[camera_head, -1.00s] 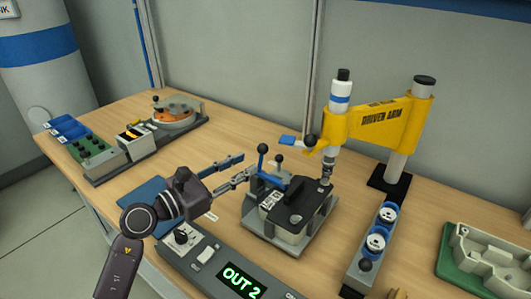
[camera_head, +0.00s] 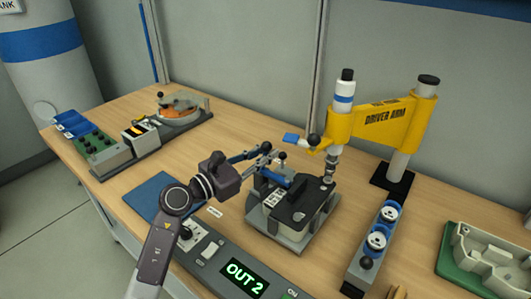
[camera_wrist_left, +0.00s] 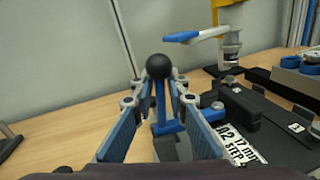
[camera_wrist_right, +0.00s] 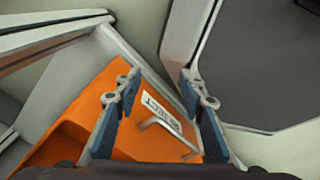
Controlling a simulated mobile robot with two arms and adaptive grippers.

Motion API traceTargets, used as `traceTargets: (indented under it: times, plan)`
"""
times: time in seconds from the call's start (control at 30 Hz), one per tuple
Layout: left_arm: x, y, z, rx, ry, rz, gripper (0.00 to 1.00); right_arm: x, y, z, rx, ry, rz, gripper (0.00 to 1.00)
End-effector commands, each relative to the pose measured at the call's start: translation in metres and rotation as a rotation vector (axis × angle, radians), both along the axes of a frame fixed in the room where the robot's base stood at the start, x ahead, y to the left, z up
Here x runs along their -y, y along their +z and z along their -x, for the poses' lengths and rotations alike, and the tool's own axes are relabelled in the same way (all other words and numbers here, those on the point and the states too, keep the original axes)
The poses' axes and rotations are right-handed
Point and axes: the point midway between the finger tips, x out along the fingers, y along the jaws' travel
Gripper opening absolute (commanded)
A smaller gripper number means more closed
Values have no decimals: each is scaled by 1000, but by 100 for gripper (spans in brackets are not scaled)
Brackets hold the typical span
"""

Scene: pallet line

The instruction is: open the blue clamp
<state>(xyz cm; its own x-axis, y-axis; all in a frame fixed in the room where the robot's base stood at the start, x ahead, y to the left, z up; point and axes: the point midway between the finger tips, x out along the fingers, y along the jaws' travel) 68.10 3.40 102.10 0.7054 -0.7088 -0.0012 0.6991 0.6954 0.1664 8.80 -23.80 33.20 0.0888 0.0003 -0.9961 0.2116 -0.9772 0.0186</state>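The blue clamp (camera_head: 279,181) sits on the left side of the fixture (camera_head: 283,236), which holds a pale box with a black cover (camera_head: 306,200). In the left wrist view, its blue lever (camera_wrist_left: 160,108) stands upright with a black ball knob (camera_wrist_left: 159,66) on top. My left gripper (camera_head: 262,158) is at the lever; its fingers also show in the left wrist view (camera_wrist_left: 158,103). They are open, one on each side of the lever, with gaps visible. My right gripper (camera_wrist_right: 158,78) is open and empty above an orange bin.
The yellow driver arm (camera_head: 378,122) stands behind the fixture, with a blue handle (camera_head: 292,138) reaching left. A control box reading OUT 2 (camera_head: 246,278) lies in front.

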Motion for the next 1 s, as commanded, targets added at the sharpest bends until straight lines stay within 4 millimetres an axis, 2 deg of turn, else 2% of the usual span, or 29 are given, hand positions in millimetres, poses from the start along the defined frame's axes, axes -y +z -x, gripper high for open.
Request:
traceTargets:
  times: [0.07, 0.63, 1.0]
  plan:
    - [0, 1, 0, 1, 0, 1, 0, 0, 0, 0, 1, 0, 0, 37]
    - [-2, 5, -1, -8, 1, 28, 0, -1, 0, -2, 3, 2, -1, 37]
    - [-17, 6, -12, -128, 2, 211, 0, -5, -4, -2, 3, 2, -6, 37]
